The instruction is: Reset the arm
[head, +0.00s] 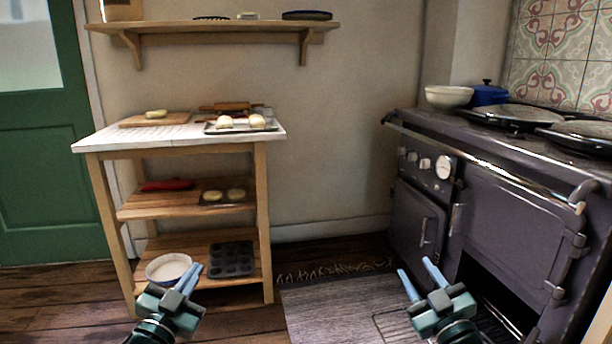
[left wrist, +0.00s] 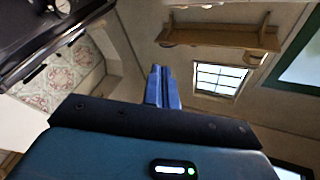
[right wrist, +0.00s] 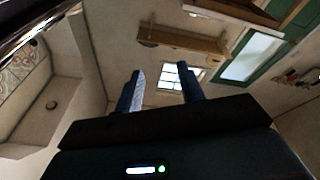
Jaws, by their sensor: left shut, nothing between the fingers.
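My left gripper (head: 190,277) is in front of the lower part of the wooden shelf cart in the head view, with blue fingers pointing up. Its fingers are together and empty in the left wrist view (left wrist: 163,86). My right gripper (head: 417,271) is in front of the stove at lower right in the head view. Its two fingers stand apart with nothing between them in the right wrist view (right wrist: 158,88). Neither gripper touches anything that I can see.
The cart's white top (head: 100,140) holds a tray (head: 268,125) with dough pieces. A white bowl (head: 168,267) and a muffin tin (head: 232,259) sit on its bottom shelf. The dark stove (head: 500,200) has an open lower compartment. A grey rug (head: 330,310) lies between.

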